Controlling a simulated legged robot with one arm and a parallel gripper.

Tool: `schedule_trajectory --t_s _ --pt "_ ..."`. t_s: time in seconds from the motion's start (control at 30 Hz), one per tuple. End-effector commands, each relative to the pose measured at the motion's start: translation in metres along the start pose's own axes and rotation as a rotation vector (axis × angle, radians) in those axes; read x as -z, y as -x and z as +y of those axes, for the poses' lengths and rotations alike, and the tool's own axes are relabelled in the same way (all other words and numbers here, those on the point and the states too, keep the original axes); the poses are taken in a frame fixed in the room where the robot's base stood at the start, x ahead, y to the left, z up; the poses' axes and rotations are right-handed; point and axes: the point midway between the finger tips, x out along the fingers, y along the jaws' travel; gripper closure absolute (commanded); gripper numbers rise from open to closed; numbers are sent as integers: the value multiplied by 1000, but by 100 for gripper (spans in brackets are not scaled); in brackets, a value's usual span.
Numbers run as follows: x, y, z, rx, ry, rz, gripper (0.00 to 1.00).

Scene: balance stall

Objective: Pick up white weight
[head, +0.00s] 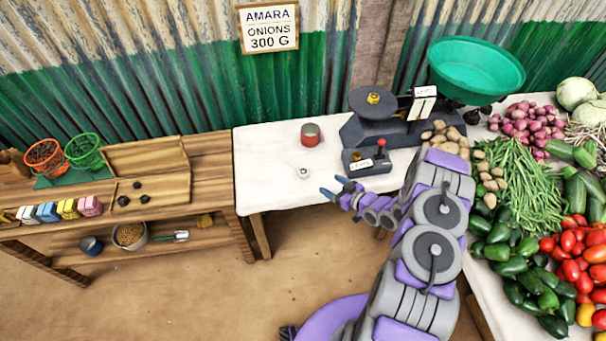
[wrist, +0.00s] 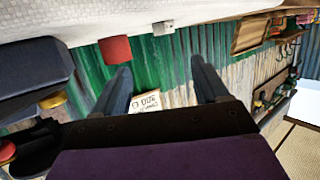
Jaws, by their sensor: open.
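The white weight (head: 303,173) is a small pale piece standing on the white table (head: 262,180), left of my gripper (head: 334,186). In the wrist view it is a small whitish block (wrist: 163,28) at the top, beyond the fingertips and roughly centred between them. My gripper is open, and its two fingers (wrist: 160,66) are apart with nothing between them. The fingertips point left toward the weight in the head view, with a gap between them and it.
A red tin (head: 310,135) stands behind the weight. The balance scale (head: 385,124) with a green pan (head: 474,70) is at the back right, with a small labelled box (head: 366,161) in front. Vegetables fill the right. The table's left part is clear.

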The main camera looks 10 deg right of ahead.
Motion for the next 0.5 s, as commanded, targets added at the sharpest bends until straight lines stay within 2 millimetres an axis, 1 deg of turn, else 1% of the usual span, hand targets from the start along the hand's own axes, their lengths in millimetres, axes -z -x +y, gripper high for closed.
schedule_trajectory --t_s 0.03,0.3,0.4,0.5 --pt "-2 -11 -3 6 2 0 26" --pt "-2 -63 -4 3 4 -2 26" --pt "-2 -76 -3 2 0 -1 26" --pt "-1 -83 -2 1 -1 -1 26"
